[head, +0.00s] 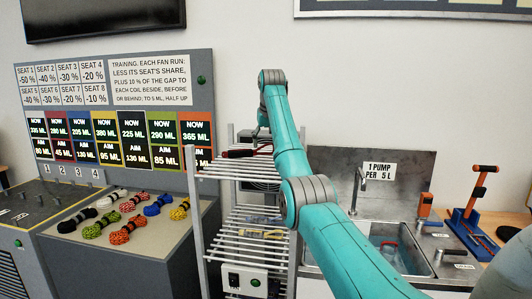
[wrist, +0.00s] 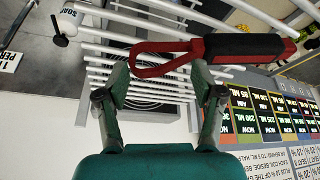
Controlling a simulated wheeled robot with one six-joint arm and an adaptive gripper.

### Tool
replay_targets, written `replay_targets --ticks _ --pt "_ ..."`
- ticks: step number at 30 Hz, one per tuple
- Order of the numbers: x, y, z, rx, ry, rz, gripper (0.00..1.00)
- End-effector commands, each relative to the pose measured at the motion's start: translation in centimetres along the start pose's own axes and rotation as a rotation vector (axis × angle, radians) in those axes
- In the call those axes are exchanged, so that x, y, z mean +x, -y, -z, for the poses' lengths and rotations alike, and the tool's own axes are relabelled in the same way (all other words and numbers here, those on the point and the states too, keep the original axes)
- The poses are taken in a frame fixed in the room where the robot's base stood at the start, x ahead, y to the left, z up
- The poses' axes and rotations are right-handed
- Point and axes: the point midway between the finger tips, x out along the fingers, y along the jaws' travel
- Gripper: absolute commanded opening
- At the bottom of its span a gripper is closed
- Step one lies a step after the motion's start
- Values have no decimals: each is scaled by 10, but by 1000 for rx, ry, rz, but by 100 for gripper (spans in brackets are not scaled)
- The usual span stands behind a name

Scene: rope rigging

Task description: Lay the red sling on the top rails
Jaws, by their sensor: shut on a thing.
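The red sling (wrist: 152,47) has a red loop at one end and a black sleeve (wrist: 245,46). In the wrist view it lies across my gripper's fingertips (wrist: 161,72), with the pale top rails behind it. My gripper is shut on the sling; the fingers stand apart with the sling between or against their tips. In the head view the red sling (head: 238,153) shows at the level of the top rails (head: 236,170) of the rack, just under my gripper (head: 262,136). I cannot tell whether it touches the rails.
Lower rails (head: 250,222) and a switch box (head: 245,281) are below on the rack. Coiled ropes (head: 125,228) lie on a bench to the left, under a sign board (head: 118,125). A sink (head: 395,245) stands to the right.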

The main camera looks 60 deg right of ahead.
Motion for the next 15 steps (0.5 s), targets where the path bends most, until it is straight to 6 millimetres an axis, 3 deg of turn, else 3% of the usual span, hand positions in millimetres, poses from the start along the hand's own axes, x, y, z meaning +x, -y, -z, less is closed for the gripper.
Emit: replay_targets --ticks 8,15 --pt "33 0 -14 0 2 0 31" --pt "35 0 -15 0 0 0 31"
